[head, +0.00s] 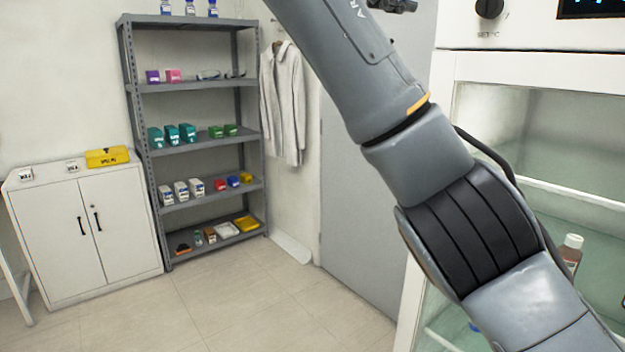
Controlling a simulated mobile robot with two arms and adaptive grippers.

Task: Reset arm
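One of my arms (460,200) crosses the right half of the head view from the top middle to the lower right corner. Its elbow is bent, and its gripper is outside the picture. The arm passes in front of a white cabinet with a glass front (445,62). Neither of my grippers shows. I cannot tell which arm this is.
A brown bottle with a white cap (573,241) stands inside the cabinet, partly behind my arm. A grey shelf rack (190,87) holds boxes and bottles. A low white cabinet (95,235) stands left. A lab coat (284,100) hangs near a grey door (355,200). The floor (240,310) is clear.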

